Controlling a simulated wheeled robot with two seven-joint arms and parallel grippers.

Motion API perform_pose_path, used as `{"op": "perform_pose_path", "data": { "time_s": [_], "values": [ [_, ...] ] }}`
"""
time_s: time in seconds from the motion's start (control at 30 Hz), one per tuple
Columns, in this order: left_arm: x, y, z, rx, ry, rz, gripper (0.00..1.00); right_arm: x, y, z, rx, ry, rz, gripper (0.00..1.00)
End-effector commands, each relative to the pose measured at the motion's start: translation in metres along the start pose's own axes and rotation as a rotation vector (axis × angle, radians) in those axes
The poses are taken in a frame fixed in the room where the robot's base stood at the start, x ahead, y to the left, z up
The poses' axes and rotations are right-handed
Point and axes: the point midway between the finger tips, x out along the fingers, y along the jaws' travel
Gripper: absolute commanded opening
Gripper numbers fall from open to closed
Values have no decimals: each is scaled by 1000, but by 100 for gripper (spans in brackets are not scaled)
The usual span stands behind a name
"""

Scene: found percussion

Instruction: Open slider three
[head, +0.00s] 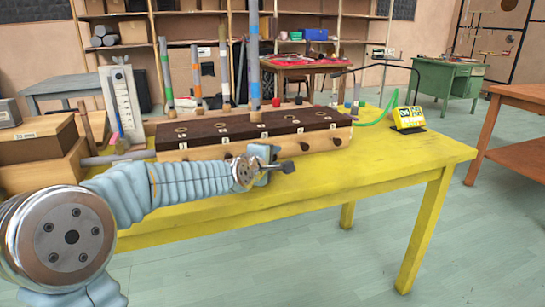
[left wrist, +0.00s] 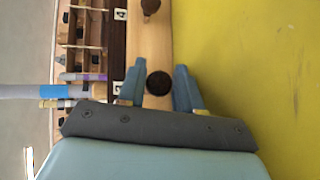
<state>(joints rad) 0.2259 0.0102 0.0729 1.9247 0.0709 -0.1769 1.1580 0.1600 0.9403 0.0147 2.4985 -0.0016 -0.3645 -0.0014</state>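The long wooden box (head: 245,130) has a dark top with holes and number labels, and round dark slider knobs on its pale front. Knobs to the right, such as one knob (head: 304,147), are in clear sight. My left gripper (head: 275,160) is at the box front near its middle. In the left wrist view my left gripper (left wrist: 159,82) has its fingers apart, one on each side of a dark round knob (left wrist: 159,84), with thin gaps. Another knob (left wrist: 150,6) is at the top edge. I cannot read the label beside the gripper. My right gripper is out of view.
The box stands on a yellow table (head: 400,155) with free room in front and to the right. Banded tubes (head: 254,55) rise from and behind the box. Wooden boxes (head: 40,150) stand left, and a yellow device (head: 408,118) with a green cable stands right.

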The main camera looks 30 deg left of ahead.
Motion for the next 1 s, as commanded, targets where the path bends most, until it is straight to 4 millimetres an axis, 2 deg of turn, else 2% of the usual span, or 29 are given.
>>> {"op": "perform_pose_path", "data": {
  "time_s": [0.2, 0.33, 0.73, 0.9, 1.0],
  "values": [
    [-1, 0, 0, 0, 0, 1, 35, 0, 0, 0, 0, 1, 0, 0],
    [-13, 0, 0, 0, 0, 3, 35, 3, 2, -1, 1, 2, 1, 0],
    [-106, 1, 0, -1, 1, 5, 35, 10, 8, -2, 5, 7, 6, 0],
    [-130, 0, 0, 0, 1, 2, 35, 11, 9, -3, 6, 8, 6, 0],
    [-136, 0, 0, -1, 0, 1, 35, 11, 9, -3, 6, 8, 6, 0]
  ]
}}
